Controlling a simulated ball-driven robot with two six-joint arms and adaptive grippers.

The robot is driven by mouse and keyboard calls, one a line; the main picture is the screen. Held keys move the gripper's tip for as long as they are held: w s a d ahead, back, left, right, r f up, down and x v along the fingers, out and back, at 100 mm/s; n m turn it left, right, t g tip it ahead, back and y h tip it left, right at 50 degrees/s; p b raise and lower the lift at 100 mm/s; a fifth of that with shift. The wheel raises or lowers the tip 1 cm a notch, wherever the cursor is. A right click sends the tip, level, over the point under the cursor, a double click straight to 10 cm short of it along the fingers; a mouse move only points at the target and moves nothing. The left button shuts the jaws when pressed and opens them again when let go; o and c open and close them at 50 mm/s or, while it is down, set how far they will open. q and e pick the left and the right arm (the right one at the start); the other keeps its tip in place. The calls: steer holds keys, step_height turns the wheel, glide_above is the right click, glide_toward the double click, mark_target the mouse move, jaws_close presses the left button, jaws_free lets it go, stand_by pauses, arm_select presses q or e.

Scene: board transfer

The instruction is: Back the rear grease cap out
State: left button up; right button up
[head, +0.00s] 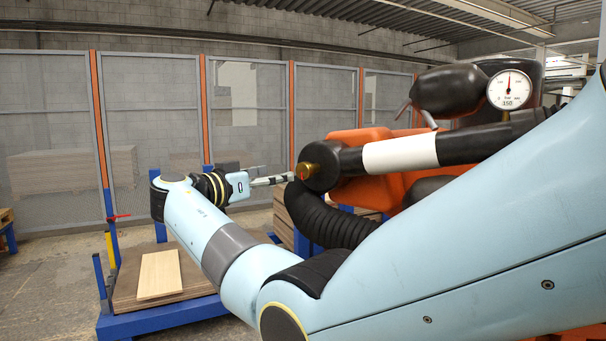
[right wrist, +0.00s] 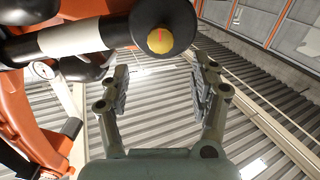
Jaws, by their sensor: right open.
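The grease cap (head: 305,171) is a small brass-yellow knob with a red mark. It sits on the round end of a black cylinder (head: 323,165). In the right wrist view the cap (right wrist: 161,40) lies beyond the fingertips, centred between the two fingers to left and right. My right gripper (head: 288,179) is open and empty, just left of the cap in the head view. In the right wrist view its fingers (right wrist: 163,78) are spread wide, with nothing between them. They look apart from the cap. My left gripper is not in view.
A black arm with a white band (head: 400,153) runs right from the cylinder end, below a pressure gauge (head: 509,90). A black corrugated hose (head: 320,218) hangs below. A blue-framed cart holds boards (head: 160,275) at lower left. Mesh fencing (head: 150,110) stands behind.

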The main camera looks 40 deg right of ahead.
mark_target(301, 172)
steer(key=d, duration=0.3)
steer(key=d+p, duration=0.1)
steer(key=d, duration=0.2)
steer(key=w+d+p, duration=0.1)
steer(key=d, duration=0.2)
steer(key=shift+w+d+f, duration=0.15)
steer(key=shift+d, duration=0.5)
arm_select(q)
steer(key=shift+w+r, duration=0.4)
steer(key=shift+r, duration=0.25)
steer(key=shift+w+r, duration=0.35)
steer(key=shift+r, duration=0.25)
arm_select(e)
steer(key=c, duration=1.2)
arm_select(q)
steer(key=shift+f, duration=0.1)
